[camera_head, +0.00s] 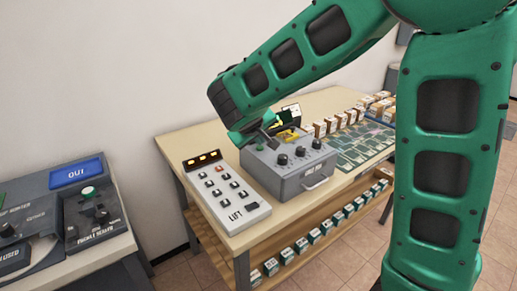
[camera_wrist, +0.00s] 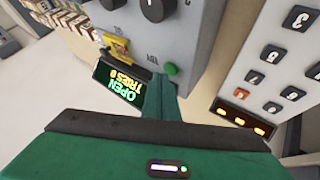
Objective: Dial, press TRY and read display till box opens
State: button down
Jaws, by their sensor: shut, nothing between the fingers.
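The grey box (camera_head: 290,176) stands on the table with several black dial knobs (camera_head: 300,152) on its top and a handle (camera_head: 316,184) on its front. In the wrist view, a green button (camera_wrist: 170,69) sits beside the upside-down label TRY. The small display (camera_wrist: 121,82) shows green OPEN above yellow TRIES and a digit I cannot read surely. My gripper (camera_wrist: 161,92) is shut and empty, its tips close to the green button; I cannot tell whether they touch. In the head view my gripper (camera_head: 250,136) is over the box's back left corner. I cannot tell whether the box's front has moved out.
A white LIFT keypad (camera_head: 227,192) with orange lamps lies left of the box. A yellow piece (camera_wrist: 117,48) is by the display. Green cards (camera_head: 352,150) and small boxes (camera_head: 330,124) lie to the right. A grey desk (camera_head: 65,225) with a blue OUT screen (camera_head: 76,172) stands left.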

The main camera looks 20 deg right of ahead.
aim_at(259, 151)
jog(key=shift+r, duration=0.4)
notch_tip(259, 151, up, 5)
dwell(0.7)
dwell(0.6)
